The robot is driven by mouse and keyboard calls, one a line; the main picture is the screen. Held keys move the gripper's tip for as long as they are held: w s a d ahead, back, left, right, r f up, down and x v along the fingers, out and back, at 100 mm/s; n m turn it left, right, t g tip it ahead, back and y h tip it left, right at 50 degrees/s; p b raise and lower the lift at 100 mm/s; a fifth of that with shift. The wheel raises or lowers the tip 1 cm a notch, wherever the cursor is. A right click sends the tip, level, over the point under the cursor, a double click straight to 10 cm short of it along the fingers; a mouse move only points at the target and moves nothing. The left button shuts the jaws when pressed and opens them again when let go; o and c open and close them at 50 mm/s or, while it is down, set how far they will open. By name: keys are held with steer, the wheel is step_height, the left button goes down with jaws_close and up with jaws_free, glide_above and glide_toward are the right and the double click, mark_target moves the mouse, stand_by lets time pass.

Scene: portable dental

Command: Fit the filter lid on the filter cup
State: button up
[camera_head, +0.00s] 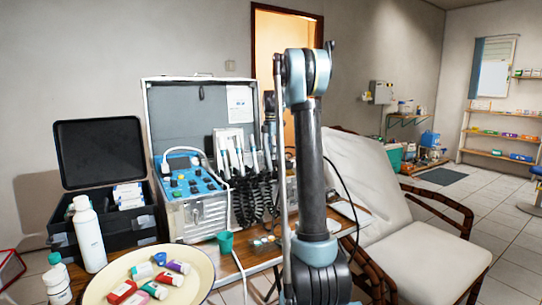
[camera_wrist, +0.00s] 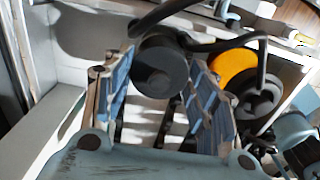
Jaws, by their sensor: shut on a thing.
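In the wrist view my gripper (camera_wrist: 160,80) has its two blue-padded fingers on either side of a dark round piece (camera_wrist: 160,62), which looks like the filter lid, and is shut on it. To the right, apart from the fingers, is an orange round part (camera_wrist: 234,68) with a dark disc (camera_wrist: 260,97) in front of it. I cannot tell whether this is the filter cup. A black hose (camera_wrist: 222,45) runs across just behind the held piece. In the head view my arm stands in front of the open case, and the gripper's fingers cannot be made out.
The open dental case (camera_head: 197,95) with its blue control panel (camera_head: 188,178) stands on the wooden table (camera_head: 243,262). A green cup (camera_head: 225,242) is in front. A cream tray (camera_head: 193,289) of small bottles and a white bottle (camera_head: 88,235) are at left; a reclining chair (camera_head: 425,235) is at right.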

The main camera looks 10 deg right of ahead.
steer(key=shift+f, duration=0.1)
steer(key=o, duration=1)
step_height(320, 180, up, 12)
stand_by(0.5)
